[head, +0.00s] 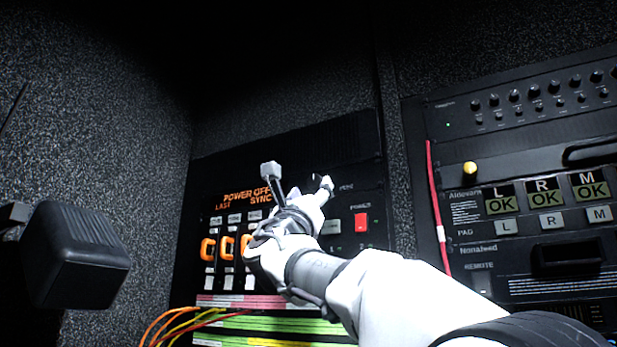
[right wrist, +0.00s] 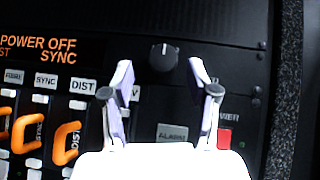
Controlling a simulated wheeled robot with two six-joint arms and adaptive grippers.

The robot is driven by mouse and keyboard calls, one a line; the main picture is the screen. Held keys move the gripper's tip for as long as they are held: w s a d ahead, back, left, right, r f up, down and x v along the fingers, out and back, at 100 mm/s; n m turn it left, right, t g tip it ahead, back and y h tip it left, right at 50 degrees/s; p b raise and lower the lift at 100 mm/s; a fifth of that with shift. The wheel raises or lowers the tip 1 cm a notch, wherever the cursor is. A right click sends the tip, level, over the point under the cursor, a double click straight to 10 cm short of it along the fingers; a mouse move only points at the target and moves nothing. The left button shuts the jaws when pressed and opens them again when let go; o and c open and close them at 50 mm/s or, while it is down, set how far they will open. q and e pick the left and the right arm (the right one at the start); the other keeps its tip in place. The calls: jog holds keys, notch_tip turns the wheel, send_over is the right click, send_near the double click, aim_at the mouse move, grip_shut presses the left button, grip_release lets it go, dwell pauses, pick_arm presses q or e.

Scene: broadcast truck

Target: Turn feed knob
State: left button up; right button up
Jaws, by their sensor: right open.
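A round black knob (right wrist: 163,57) with a pale pointer mark at its top sits on the black panel in the right wrist view. I cannot read a label that names it as the feed knob. My right gripper (head: 298,182) reaches up to this panel from the lower right and hides the knob in the head view. In the right wrist view the gripper (right wrist: 160,78) is open and empty, with its fingers to the left and right just below the knob. I cannot tell whether they touch the panel. My left gripper is not in view.
Orange handles (head: 207,249) stick out left of the right gripper. A red switch (head: 362,222) lies to its right. Coloured cables (head: 185,325) hang lower left. A rack (head: 520,150) with a yellow knob (head: 470,171) stands right. A black padded object (head: 78,255) stands left.

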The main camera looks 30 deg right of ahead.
jog(key=shift+x, duration=0.85)
jog(key=shift+d+p, duration=0.2)
jog(key=shift+p, duration=0.1)
jog(key=shift+s+d, duration=0.15)
jog(key=shift+d, duration=0.1)
jog(key=shift+a, duration=0.25)
grip_shut()
jog(key=m+g+h, duration=0.1)
jog(key=m+g, duration=0.1)
jog(key=m+g+h, duration=0.1)
jog(key=m+g, duration=0.1)
jog(key=m+g+h, duration=0.1)
jog(key=m+h, duration=0.1)
jog(key=m, duration=0.1)
jog(key=shift+w+a+r+g, duration=0.1)
jog(key=shift+w+a+g, duration=0.05)
jog(key=shift+w+g, duration=0.2)
jog(key=shift+m+g+h, duration=0.5)
jog(key=shift+m+g, duration=0.85)
jog(key=shift+m, duration=0.35)
grip_release()
